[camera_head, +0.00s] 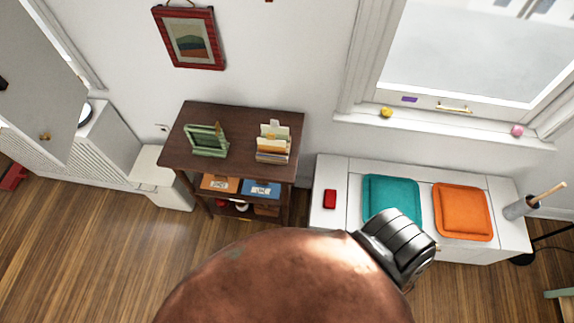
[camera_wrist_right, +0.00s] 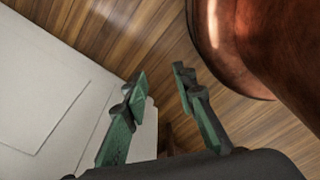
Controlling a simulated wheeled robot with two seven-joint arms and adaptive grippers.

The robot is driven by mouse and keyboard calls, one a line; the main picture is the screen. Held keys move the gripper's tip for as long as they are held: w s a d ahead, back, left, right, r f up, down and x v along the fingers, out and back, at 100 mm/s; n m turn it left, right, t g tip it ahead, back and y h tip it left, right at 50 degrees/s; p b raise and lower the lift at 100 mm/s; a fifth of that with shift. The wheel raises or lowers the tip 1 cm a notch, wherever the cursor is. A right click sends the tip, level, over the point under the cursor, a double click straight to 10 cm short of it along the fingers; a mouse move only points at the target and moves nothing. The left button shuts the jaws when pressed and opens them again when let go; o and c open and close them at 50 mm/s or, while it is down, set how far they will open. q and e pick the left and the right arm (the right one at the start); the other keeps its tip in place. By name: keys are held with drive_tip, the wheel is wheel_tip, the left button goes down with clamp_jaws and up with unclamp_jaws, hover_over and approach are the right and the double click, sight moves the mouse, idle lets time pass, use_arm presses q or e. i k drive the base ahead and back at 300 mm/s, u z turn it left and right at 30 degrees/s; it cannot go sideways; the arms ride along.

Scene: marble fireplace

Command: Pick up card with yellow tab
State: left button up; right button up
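A small holder with several upright cards (camera_head: 273,152) stands on the right part of a dark wooden table (camera_head: 235,168) in the head view. The cards are white, cream and orange-yellow, and one white card sticks up above the others. The tabs are too small to tell which one is yellow. In the right wrist view my right gripper (camera_wrist_right: 160,77) has its two green fingers apart, with nothing between them. It is over a wooden floor and a white surface, and the cards are not in that view. My left gripper is in neither view.
A green rack (camera_head: 206,140) stands left of the cards, with clear tabletop between. A white bench (camera_head: 335,222) to the right bears a red object (camera_head: 330,199), a teal cushion (camera_head: 380,198) and an orange cushion (camera_head: 463,212).

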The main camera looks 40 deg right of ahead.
sight(270, 145)
drive_tip(key=k, duration=0.35)
drive_tip(key=z, duration=0.85)
